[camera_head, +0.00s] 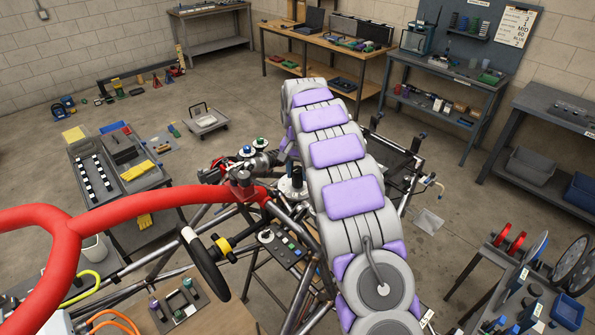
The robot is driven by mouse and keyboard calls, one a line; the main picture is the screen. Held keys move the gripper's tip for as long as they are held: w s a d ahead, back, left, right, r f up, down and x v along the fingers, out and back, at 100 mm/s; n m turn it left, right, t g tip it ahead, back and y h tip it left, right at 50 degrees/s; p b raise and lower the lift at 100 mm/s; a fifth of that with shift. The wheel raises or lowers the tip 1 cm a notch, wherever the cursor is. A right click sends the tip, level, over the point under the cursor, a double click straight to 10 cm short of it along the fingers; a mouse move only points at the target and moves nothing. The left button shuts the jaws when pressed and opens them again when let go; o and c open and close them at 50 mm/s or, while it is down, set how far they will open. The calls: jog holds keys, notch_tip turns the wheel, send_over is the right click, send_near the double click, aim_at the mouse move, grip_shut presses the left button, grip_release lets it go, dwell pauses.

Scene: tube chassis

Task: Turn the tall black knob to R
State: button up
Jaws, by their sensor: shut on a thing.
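My grey and purple arm runs up the middle of the head view and bends down at its far end. My gripper (294,166) is there, small and partly hidden behind my own arm. It is shut on the tall black knob (297,174), of which only a small dark part shows above a pale round base (291,188) on the tube chassis. The fingertips and any letters around the knob are too small or covered to read, so I cannot tell which way the knob points.
A thick red tube (130,215), a black steering wheel (205,264) and a button panel (287,250) lie left of my arm. A low grey bench (148,178) stands further left. Workbenches line the back and right. Bare floor shows between them.

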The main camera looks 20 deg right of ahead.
aim_at(297, 168)
jog(key=shift+a+n, duration=0.1)
jog(key=shift+n, duration=0.5)
jog(key=n, duration=0.2)
jog(key=shift+n, duration=0.3)
jog(key=shift+r+n+p, duration=0.1)
jog(key=shift+n+p, duration=0.3)
jog(key=shift+n, duration=1.6)
jog(key=o, duration=1)
jog(key=shift+w+r+p, duration=0.15)
jog(key=shift+r+p, duration=1.8)
jog(key=shift+r, duration=6.65)
